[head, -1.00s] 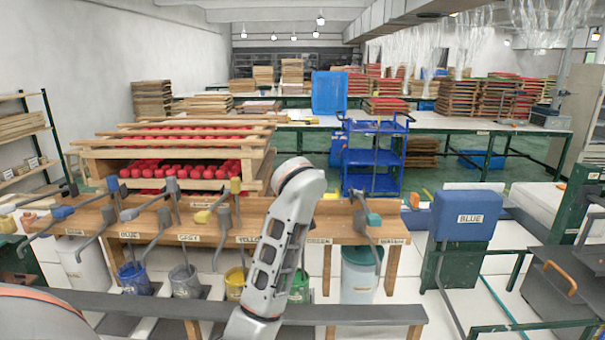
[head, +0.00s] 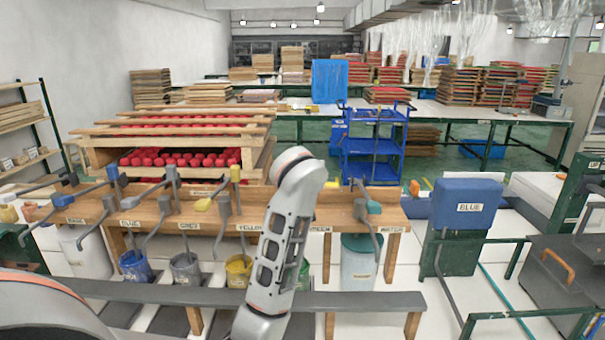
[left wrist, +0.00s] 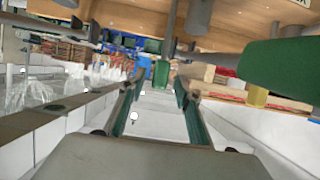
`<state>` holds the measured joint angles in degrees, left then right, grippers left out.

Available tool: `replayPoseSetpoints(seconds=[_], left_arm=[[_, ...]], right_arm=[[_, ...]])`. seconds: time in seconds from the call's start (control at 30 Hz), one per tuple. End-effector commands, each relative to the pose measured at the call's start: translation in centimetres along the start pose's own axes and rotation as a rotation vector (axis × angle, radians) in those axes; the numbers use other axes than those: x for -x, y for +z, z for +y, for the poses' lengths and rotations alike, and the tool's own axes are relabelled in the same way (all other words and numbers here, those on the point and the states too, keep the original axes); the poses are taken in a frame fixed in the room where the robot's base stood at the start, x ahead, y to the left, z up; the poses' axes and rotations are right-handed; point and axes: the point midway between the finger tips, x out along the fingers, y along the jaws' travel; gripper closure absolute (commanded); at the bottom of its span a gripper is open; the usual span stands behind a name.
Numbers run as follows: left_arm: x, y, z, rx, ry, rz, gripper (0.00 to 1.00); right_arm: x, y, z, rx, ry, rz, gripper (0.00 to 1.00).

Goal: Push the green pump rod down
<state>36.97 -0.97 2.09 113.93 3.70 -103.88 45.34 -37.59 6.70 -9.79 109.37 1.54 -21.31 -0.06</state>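The green pump is mostly hidden behind my grey arm in the head view; its GREEN label (head: 319,229) shows on the wooden bench beside the arm. In the left wrist view a large green handle block (left wrist: 282,66) is close at the upper right, with grey metal rods beside it. My left gripper's fingers are hidden in the head view. My right gripper does not show.
The wooden bench (head: 345,212) carries several other grey pumps with coloured handles. Blue (head: 134,265), grey (head: 185,268) and yellow (head: 238,270) buckets stand below, and a pale water container (head: 360,262) is to the right. A grey rail (head: 370,300) runs in front.

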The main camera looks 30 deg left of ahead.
Motion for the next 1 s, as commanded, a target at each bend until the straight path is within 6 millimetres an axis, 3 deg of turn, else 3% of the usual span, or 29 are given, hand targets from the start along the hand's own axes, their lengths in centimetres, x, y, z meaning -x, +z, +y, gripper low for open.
replayPoseSetpoints(seconds=[0.2, 0.43, 0.6, 1.0], left_arm=[[4.7, 0.0, 0.2, 0.004, 0.006, 0.0, 0.67], [8.3, 0.1, 0.1, 0.001, 0.002, -0.002, 0.67], [9.4, 0.1, 0.0, -0.001, 0.0, -0.003, 0.67], [9.5, 0.1, 0.0, -0.001, -0.001, -0.003, 0.67]], right_arm=[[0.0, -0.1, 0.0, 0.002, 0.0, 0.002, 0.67], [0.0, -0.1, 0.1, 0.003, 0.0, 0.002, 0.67], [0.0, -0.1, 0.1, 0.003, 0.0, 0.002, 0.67], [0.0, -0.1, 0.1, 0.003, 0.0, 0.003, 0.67]])
